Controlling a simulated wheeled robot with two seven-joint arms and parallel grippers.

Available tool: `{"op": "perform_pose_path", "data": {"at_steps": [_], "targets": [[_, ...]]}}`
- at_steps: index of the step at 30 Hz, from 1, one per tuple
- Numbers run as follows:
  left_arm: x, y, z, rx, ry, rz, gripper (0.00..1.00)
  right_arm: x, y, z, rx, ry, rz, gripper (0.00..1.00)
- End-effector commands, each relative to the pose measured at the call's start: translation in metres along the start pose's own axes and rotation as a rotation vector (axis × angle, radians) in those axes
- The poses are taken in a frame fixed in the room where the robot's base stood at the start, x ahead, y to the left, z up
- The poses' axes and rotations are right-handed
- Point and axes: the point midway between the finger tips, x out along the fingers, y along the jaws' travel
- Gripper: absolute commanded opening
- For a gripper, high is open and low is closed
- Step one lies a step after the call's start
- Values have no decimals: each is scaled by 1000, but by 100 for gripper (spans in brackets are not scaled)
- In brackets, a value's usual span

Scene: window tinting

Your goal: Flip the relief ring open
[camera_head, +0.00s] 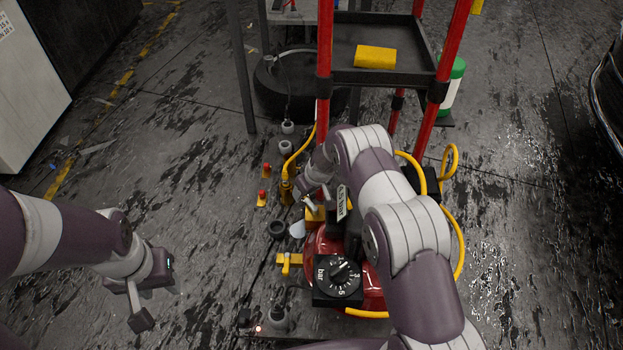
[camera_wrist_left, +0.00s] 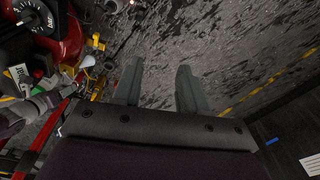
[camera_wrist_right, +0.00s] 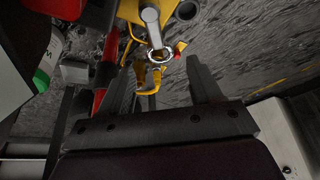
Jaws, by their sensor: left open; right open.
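The relief ring (camera_wrist_right: 161,54) is a small bright metal ring at the end of a grey metal stem (camera_wrist_right: 151,22), in the right wrist view. It shows just beyond and between the fingertips of my right gripper (camera_wrist_right: 163,64), which is open. I cannot tell whether either finger touches the ring. In the head view my right arm and wrist reach over the red tank (camera_head: 372,293) and hide much of the fittings there. My left gripper (camera_head: 136,305) is open and empty, low over the floor to the left of the tank.
A black gauge dial (camera_head: 338,280) sits at the tank's front. Yellow hoses (camera_head: 459,235) loop around it. A red-posted cart with a black shelf (camera_head: 388,75) holding a yellow block (camera_head: 375,57) stands behind. Small red-topped fittings (camera_head: 262,198) lie left of the tank.

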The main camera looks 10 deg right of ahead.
Motion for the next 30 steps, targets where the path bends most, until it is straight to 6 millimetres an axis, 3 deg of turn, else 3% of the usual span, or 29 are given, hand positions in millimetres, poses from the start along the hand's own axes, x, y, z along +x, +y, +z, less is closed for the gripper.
{"op": "perform_pose_path", "data": {"at_steps": [1, 3, 9, 14, 22, 26, 29, 30], "targets": [[-12, 0, -2, 0, 0, 0, 43, -20, 1, -4, 1, 2, 2, 64], [-18, 0, -2, 0, 0, 0, 43, -38, 1, -3, 1, 2, 2, 64], [-28, 0, -3, 0, 0, 0, 43, -75, 0, -1, -1, 0, 1, 64], [-31, 0, -4, 0, 0, 0, 43, -88, 0, 0, 0, 0, 0, 64], [-30, 0, -4, 0, 0, 0, 43, -89, 0, 0, 0, 0, 0, 64], [-31, 0, -4, 0, 0, 0, 0, -103, -3, 0, 11, -8, -1, 64], [-31, 0, -4, 0, 0, 0, 0, -147, -14, 6, 55, -41, -6, 64], [-31, 0, -4, 0, 0, 0, 0, -172, -22, 14, 82, -61, -6, 64]]}}
